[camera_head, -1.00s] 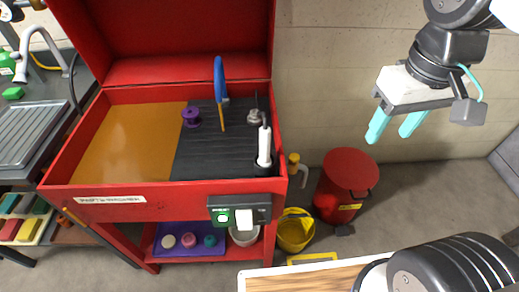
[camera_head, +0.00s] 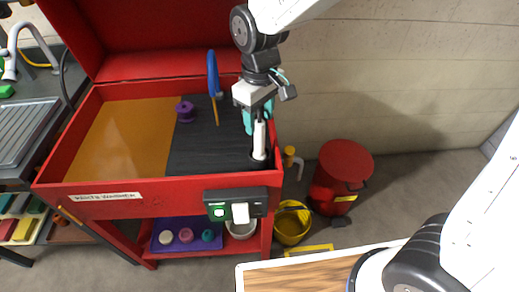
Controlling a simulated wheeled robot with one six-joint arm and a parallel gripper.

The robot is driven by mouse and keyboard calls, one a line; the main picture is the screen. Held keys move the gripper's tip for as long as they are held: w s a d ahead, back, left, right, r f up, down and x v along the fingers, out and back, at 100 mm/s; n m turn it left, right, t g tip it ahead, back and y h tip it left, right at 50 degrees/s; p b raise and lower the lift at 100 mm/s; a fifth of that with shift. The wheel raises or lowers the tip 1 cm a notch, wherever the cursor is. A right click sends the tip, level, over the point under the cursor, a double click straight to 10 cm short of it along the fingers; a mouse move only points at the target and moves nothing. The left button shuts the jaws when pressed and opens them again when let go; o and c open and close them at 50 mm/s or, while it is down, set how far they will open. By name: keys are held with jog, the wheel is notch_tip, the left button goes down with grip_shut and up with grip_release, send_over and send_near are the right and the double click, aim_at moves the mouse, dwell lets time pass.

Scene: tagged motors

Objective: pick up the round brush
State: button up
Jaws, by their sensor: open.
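The red parts washer (camera_head: 150,185) stands open, with a dark ribbed mat (camera_head: 205,150) on the right of its basin. No thing is clearly recognisable as the round brush. A white upright cylinder (camera_head: 259,138) with a dark round base stands at the mat's right edge. My gripper (camera_head: 257,117) is open, with teal fingers pointing down over the mat's back right, just behind the white cylinder. It hides the small grey round thing there; contact cannot be told.
A purple spool (camera_head: 185,111) stands near the border of the orange-brown panel (camera_head: 125,140) and the mat. The raised red lid (camera_head: 150,40) rises behind the basin. A red bin (camera_head: 343,168) and a yellow bucket (camera_head: 291,224) stand on the floor to the right.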

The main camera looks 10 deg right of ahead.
aim_at(259, 146)
notch_tip(259, 146, down, 5)
jog(key=shift+r, duration=0.2)
jog(key=shift+c, duration=0.2)
jog(key=c, duration=1)
